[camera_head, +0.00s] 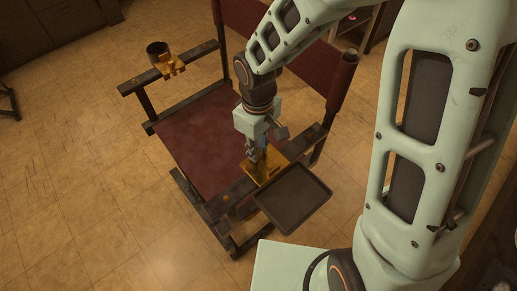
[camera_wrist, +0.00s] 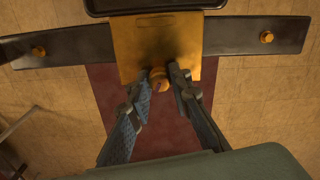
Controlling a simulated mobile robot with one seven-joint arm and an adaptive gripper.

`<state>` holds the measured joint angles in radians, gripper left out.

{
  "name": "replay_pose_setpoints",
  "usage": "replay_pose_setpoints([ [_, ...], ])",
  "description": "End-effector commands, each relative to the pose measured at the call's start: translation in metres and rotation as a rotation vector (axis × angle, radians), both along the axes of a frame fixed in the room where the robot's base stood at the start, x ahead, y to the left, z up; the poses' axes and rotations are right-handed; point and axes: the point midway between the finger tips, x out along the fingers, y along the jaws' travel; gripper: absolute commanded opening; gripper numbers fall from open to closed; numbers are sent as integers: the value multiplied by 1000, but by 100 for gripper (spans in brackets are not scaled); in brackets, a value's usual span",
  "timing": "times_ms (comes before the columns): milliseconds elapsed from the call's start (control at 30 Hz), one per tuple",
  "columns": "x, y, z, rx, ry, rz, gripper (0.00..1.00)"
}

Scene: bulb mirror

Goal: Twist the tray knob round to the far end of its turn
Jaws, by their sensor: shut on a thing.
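The tray (camera_head: 293,198) is dark, flat and rimmed, on the near right side of a folding chair. Its edge also shows at the top of the wrist view (camera_wrist: 150,5). A brass bracket (camera_head: 262,172) joins it to the armrest; the bracket (camera_wrist: 155,45) is plain in the wrist view. The small round brass tray knob (camera_wrist: 159,76) sits at the bracket's seat-side edge. My gripper (camera_head: 256,152) reaches down to it from above. In the wrist view my gripper (camera_wrist: 161,86) is shut on the knob, one finger either side. In the head view my fingers hide the knob.
The chair has a dark red seat (camera_head: 198,140), a red backrest (camera_head: 275,35) and dark armrests (camera_wrist: 255,36). A cup holder (camera_head: 157,48) is clamped on the far left armrest. A dark shelf (camera_head: 355,22) stands behind. Tiled floor around the chair is open.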

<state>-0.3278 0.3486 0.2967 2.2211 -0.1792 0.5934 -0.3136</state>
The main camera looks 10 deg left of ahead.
Motion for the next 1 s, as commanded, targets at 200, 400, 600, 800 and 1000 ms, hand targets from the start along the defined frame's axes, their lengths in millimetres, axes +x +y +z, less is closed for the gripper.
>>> replay_pose_setpoints([
  [200,-1,0,1,0,2,89,0],
  [400,-1,0,1,0,2,223,0],
  [600,0,0,0,0,0,272,0],
  [800,0,0,0,0,0,271,23],
  [1000,0,0,0,0,0,270,33],
])
